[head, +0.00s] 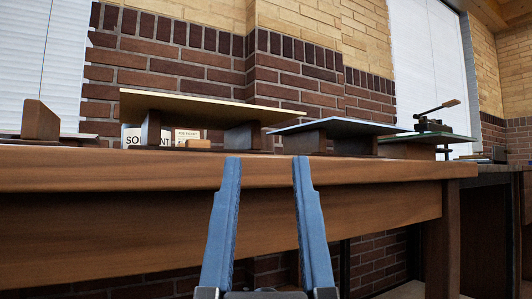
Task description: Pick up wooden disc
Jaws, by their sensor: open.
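My gripper (266,160) is open and empty, with its two blue fingers pointing up in front of the table's front edge. I cannot make out a clear wooden disc. The tops of the raised boards are hidden from this low view.
The tan board rests on dark wooden blocks (150,131). To its right stands a grey-blue board (338,126) on blocks, then a hand press (434,116). Printed cards (131,136) stand behind. A wooden block (40,120) stands at the far left. A brick wall (215,78) closes the back.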

